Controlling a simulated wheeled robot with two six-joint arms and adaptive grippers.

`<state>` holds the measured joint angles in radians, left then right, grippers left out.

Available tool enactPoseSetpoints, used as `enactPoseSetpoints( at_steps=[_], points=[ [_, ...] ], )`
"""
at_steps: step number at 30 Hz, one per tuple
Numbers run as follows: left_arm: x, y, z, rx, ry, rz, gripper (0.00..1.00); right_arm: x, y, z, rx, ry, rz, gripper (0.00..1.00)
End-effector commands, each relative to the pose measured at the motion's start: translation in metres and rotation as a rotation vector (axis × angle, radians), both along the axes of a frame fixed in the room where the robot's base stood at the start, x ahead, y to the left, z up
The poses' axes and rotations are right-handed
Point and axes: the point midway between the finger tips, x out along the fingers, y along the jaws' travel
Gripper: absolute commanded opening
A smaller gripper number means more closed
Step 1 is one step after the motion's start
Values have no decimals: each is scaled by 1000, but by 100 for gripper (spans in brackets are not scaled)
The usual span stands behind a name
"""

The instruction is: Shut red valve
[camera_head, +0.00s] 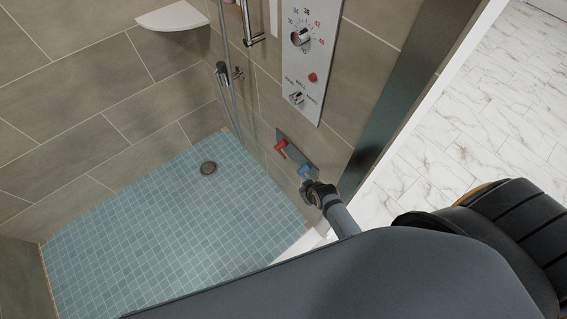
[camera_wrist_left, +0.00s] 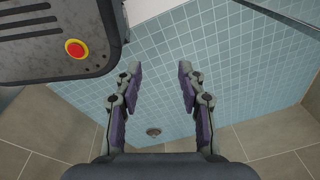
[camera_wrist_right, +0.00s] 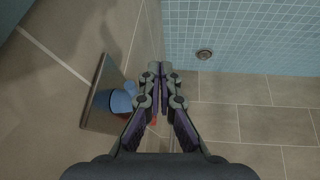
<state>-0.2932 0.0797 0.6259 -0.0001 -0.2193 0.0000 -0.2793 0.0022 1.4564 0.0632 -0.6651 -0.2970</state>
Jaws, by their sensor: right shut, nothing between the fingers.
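The red valve (camera_head: 281,146) is a small red lever on a grey plate (camera_head: 291,152) low on the shower wall. A blue valve (camera_head: 306,170) sits on the same plate, nearer to me. My right gripper (camera_head: 306,183) is shut and empty, close beside the blue valve; I cannot tell whether they touch. In the right wrist view the gripper (camera_wrist_right: 160,70) is shut beside the plate (camera_wrist_right: 99,100). There the blue valve (camera_wrist_right: 117,101) is left of the fingers, and the red valve (camera_wrist_right: 153,122) is mostly hidden behind them. My left gripper (camera_wrist_left: 161,72) is open and empty above the shower floor.
A shower panel (camera_head: 303,55) with knobs is on the wall above the valves. A hose and rail (camera_head: 223,73) hang to its left. The tiled shower floor (camera_head: 160,220) is clear around its drain (camera_head: 208,168). A dark wall edge (camera_head: 400,90) stands right of the valves.

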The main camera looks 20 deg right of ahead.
Motion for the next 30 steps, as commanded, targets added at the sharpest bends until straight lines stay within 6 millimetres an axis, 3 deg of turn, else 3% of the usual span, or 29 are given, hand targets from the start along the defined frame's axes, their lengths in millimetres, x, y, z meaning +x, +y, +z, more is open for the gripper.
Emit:
enactPoseSetpoints(
  at_steps=[1, 3, 6, 9, 12, 23, 30],
  points=[
    [-1, 0, -26, 0, 1, 0, 40, 24, 6, 11, 1, -54, 26, 0],
    [-2, 0, -41, 0, 2, 0, 40, 51, 14, 47, -2, -125, 65, 0],
    [-4, 0, -58, 0, 6, 0, 40, 74, 21, 95, -13, -209, 112, 0],
    [-8, 0, -65, 0, 12, 0, 40, 83, 24, 128, -21, -258, 141, 0],
    [-10, 0, -66, 0, 15, 0, 40, 85, 26, 143, -25, -278, 153, 0],
    [-10, 0, -64, 0, 15, 0, 40, 88, 26, 143, -26, -279, 154, 0],
    [-10, 0, -71, 0, 15, 0, 40, 117, 30, 114, -26, -279, 153, 0]
  ],
)
